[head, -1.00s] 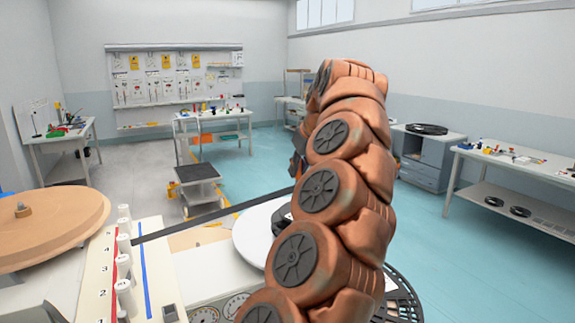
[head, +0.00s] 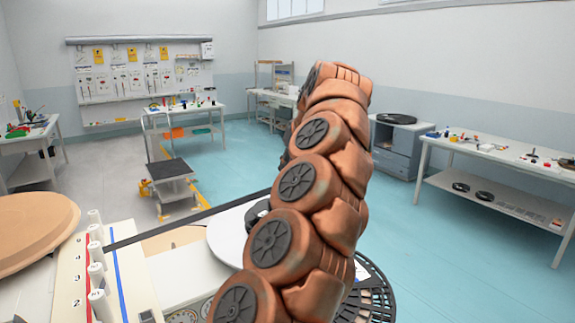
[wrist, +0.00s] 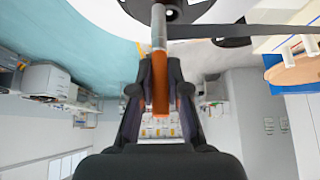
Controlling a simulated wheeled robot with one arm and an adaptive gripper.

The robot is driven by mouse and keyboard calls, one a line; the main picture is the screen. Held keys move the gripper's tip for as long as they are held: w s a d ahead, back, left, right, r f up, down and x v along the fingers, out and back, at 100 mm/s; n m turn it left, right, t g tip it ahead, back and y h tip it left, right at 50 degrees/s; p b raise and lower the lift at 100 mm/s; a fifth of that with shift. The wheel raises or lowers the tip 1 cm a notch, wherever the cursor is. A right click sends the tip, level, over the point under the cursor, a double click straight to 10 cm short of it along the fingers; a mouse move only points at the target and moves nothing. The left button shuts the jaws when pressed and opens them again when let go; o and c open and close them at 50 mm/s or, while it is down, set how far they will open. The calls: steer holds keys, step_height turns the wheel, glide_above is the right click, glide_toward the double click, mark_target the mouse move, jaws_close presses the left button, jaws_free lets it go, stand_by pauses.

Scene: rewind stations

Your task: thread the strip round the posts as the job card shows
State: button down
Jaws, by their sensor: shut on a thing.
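The dark strip (head: 190,217) runs taut from the posts at the left to behind my arm in the head view. In the wrist view the strip (wrist: 205,31) reaches a grey and orange rod (wrist: 159,60). My gripper (wrist: 160,92) is shut on this rod; the head view hides it behind my arm. Several white posts (head: 97,271) stand in a row on a pale board (head: 72,285) with a red line, a blue line and printed numbers. The strip meets the row near a far post (head: 95,233); its exact path around the posts is too small to tell.
A tan round disc (head: 35,225) lies left of the posts. A white disc (head: 226,236) and a dark slotted reel (head: 375,290) lie by my arm. A small trolley (head: 168,172) stands on the floor beyond. The blue floor at the right is open, up to a side table (head: 500,155).

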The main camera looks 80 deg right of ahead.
steer(key=shift+f, duration=0.25)
steer(key=shift+s+a+f+b, duration=0.1)
steer(key=shift+s+f+b, duration=0.05)
steer(key=shift+f+b, duration=1.85)
steer(key=c, duration=1.1)
jaws_free()
steer(key=shift+r, duration=0.1)
steer(key=shift+v, duration=3.65)
